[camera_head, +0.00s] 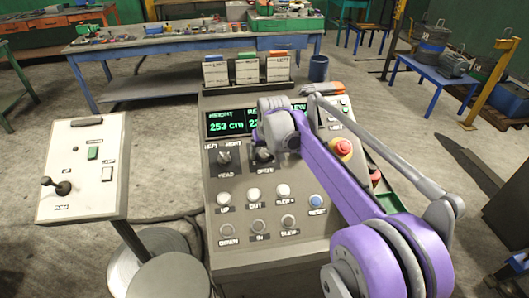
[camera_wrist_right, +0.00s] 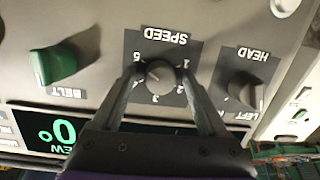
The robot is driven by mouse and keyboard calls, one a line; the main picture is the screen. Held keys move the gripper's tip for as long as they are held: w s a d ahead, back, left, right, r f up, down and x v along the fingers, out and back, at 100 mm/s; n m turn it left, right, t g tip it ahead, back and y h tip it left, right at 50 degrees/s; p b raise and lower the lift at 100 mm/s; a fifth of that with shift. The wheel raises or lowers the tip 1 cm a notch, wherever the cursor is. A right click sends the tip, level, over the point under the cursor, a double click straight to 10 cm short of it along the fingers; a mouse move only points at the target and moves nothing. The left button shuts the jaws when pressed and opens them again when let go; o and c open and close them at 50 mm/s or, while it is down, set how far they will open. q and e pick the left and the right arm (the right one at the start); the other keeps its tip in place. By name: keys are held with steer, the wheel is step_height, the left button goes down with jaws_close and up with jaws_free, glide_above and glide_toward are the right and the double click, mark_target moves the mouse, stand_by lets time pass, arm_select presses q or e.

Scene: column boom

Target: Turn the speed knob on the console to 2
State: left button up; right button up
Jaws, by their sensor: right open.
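The speed knob (camera_wrist_right: 160,75) is a round dark grey dial on a dark plate marked SPEED, with numbers 1 to 5 around it. It appears upside down in the right wrist view. My right gripper (camera_wrist_right: 158,82) is open, with one finger on each side of the knob; I cannot tell whether they touch it. I cannot read clearly which number the knob points to. In the head view my right wrist covers most of the knob on the console (camera_head: 232,182), just above the SPEED label. My left gripper is not in view.
The head switch (camera_wrist_right: 245,90) and green belt switch (camera_wrist_right: 58,62) flank the knob. White and grey buttons (camera_head: 254,194), a blue reset button (camera_head: 317,201) and a red stop button (camera_head: 342,147) are near. A side panel with a joystick (camera_head: 63,187) stands left.

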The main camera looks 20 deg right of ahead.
jaws_close()
